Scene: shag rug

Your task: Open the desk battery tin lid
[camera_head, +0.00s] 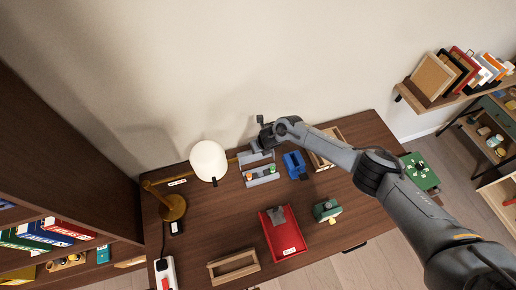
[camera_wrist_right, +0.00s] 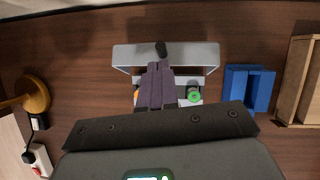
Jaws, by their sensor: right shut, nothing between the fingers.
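The grey battery tin (camera_head: 264,181) stands near the back of the desk, left of the blue box. Its lid (camera_head: 246,157) appears raised along the back side, and small green and orange items show inside. In the right wrist view the grey lid (camera_wrist_right: 200,53) spans behind my fingers, with a green-ended item (camera_wrist_right: 194,96) in the tin to their right. My right gripper (camera_head: 262,138) is shut and empty, over the lid; its dark fingers (camera_wrist_right: 161,52) cross the tin's middle and hide part of it. Whether they touch the lid I cannot tell. My left gripper is not in view.
A blue box (camera_head: 294,166) stands close to the tin's right. A lamp with a white shade (camera_head: 208,160) stands at the left. A red tray (camera_head: 288,248), a green object (camera_head: 327,210) and a wooden tray (camera_head: 233,268) lie nearer the front. The wall is close behind.

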